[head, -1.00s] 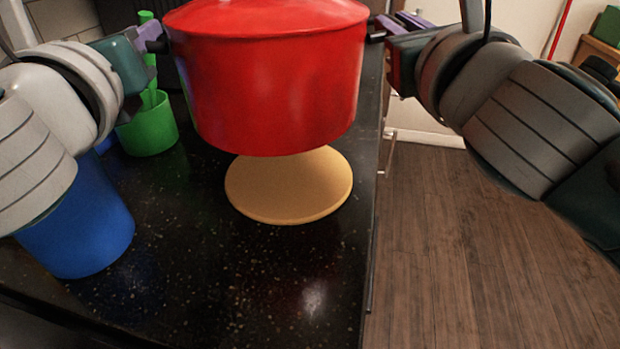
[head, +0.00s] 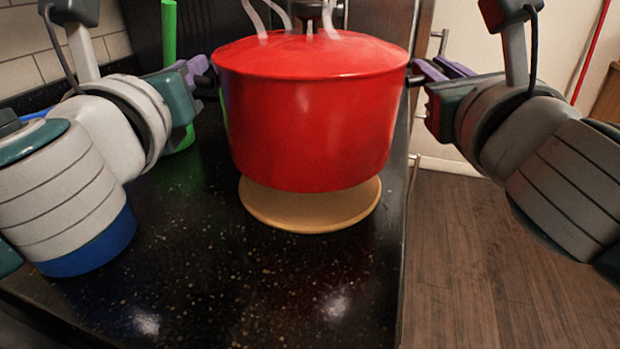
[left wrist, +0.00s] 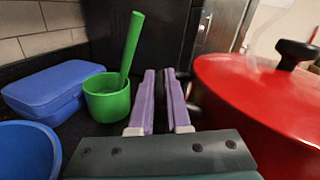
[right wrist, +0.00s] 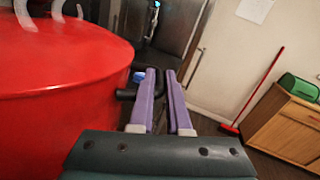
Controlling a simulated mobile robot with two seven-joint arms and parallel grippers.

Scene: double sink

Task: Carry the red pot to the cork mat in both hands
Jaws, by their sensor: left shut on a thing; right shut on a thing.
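The red pot (head: 305,125) is lidded and upright, and hangs between my two grippers. The round cork mat (head: 310,215) lies on the dark counter below the pot. The pot covers the mat's far part; the exact gap between them is hard to judge. My left gripper (head: 203,72) is shut on the pot's left handle. My right gripper (head: 426,74) is shut on its right handle (right wrist: 126,94), which shows dark beside the fingers in the right wrist view.
A green cup (left wrist: 107,100) holding a green stick (left wrist: 131,48), a blue box (left wrist: 55,88) and a blue container (head: 95,248) stand on the left. The counter's right edge (head: 404,230) runs close beside the mat. The front of the counter (head: 270,290) is clear. A wooden cabinet (right wrist: 290,130) stands right.

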